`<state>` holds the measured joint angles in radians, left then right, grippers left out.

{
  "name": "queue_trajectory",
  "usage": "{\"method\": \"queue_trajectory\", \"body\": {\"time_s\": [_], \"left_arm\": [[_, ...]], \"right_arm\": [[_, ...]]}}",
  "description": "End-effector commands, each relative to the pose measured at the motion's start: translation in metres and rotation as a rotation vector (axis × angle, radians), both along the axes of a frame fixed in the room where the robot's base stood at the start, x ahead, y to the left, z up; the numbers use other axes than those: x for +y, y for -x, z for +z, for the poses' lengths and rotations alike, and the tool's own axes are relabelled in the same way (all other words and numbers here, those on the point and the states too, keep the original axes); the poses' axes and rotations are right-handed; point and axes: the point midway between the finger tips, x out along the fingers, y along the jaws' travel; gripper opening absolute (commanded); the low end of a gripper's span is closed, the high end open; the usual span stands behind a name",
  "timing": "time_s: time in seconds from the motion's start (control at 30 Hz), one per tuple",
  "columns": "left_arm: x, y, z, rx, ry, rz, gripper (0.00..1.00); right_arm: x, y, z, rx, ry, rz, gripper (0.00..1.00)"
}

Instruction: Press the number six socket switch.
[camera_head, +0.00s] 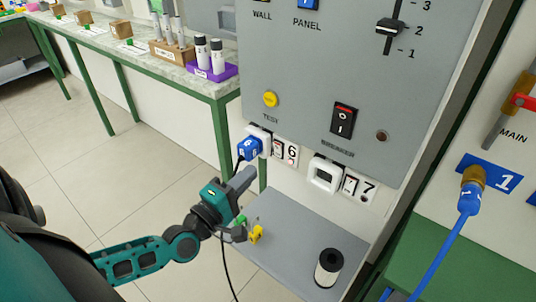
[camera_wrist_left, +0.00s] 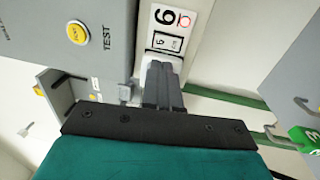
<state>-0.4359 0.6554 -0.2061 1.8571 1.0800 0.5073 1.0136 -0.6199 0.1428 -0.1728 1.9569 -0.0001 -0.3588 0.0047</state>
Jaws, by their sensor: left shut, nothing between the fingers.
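The number six socket switch (camera_head: 278,149) sits on the lower edge of the grey panel, between a blue plug (camera_head: 250,147) in its socket and the printed 6 (camera_head: 292,151). A small red light shows beside it. My left gripper (camera_head: 244,178) is shut and empty, below and left of the switch, pointing up toward it. In the left wrist view the shut fingers (camera_wrist_left: 161,72) point at the switch (camera_wrist_left: 166,42) beside its 6 label; whether they touch it cannot be told. My right gripper is not in view.
A number seven switch (camera_head: 350,185) and a white-covered socket (camera_head: 324,174) are to the right. Above are a yellow TEST button (camera_head: 270,99) and a breaker (camera_head: 343,120). A black-and-white cylinder (camera_head: 328,268) stands on the grey shelf (camera_head: 290,240) below.

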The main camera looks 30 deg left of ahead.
Motion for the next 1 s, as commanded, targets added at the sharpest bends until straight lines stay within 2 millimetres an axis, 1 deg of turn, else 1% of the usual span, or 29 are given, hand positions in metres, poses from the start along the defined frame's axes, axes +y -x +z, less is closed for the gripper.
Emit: {"method": "queue_trajectory", "body": {"time_s": [0.03, 0.2, 0.4, 0.6, 1.0], "left_arm": [[-0.001, -0.010, 0.002, -0.004, 0.002, 0.001, 0.00], [-0.003, -0.040, 0.006, -0.003, 0.001, 0.001, 0.00], [-0.005, -0.066, 0.009, -0.001, 0.000, 0.000, 0.00], [-0.006, -0.077, 0.009, 0.002, 0.001, 0.000, 0.00], [-0.006, -0.080, 0.011, 0.001, 0.001, 0.000, 0.00]], "right_arm": [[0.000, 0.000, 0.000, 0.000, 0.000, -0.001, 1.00], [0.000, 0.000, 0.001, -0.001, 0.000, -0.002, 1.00], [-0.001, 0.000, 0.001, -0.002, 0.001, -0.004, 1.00], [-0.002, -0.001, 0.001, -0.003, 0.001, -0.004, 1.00], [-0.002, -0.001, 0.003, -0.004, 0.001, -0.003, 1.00]]}}
